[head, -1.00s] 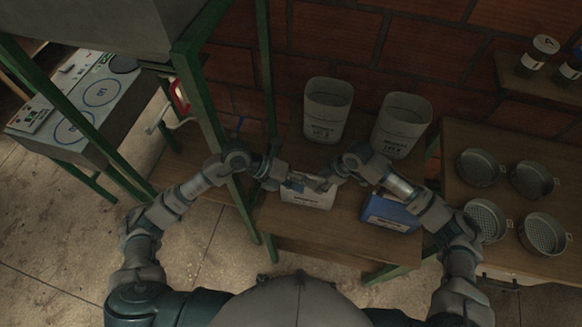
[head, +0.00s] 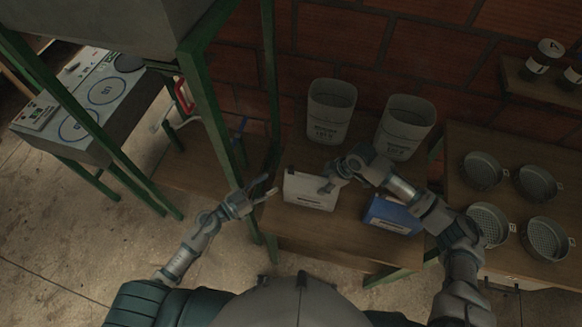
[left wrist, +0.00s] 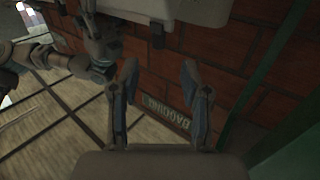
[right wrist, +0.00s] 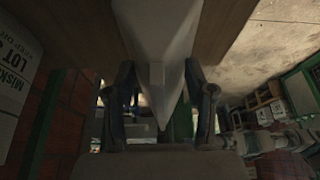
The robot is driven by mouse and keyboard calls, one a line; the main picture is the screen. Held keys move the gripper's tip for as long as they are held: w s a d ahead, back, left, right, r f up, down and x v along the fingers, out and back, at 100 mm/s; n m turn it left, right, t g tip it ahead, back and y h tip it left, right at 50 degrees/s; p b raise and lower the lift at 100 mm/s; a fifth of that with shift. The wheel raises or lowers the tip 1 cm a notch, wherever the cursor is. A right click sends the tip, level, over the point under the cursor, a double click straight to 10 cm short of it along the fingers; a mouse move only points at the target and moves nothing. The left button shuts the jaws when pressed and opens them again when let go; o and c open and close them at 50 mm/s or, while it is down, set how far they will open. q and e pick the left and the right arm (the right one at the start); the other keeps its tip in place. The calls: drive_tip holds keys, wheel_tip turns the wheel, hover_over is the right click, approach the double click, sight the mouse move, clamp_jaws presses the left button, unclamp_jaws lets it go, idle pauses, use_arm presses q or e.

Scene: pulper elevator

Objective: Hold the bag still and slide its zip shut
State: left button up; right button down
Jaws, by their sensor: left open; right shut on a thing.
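The white bag (head: 305,193) stands on the wooden table in the head view, a dark label on its front. My right gripper (head: 327,186) is at its right end. In the right wrist view the pale bag (right wrist: 158,35) runs down between the right fingers (right wrist: 161,95), which are shut on it. I cannot make out the zip or its slider. My left gripper (head: 272,185) is open and empty, just left of the bag and apart from it. In the left wrist view its fingers (left wrist: 160,67) are spread with nothing between them.
A blue box-like pack (head: 392,214) sits right of the bag. Two pale bins (head: 331,112) (head: 404,127) stand behind it. Several round sieves (head: 482,171) lie on the right-hand table. A green frame post (head: 212,120) rises left of my left gripper.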

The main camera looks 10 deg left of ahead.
sight(291, 168)
use_arm(q)
drive_tip(key=x, duration=0.9)
drive_tip(key=shift+w+d, duration=0.2)
drive_tip(key=shift+d, duration=0.1)
clamp_jaws()
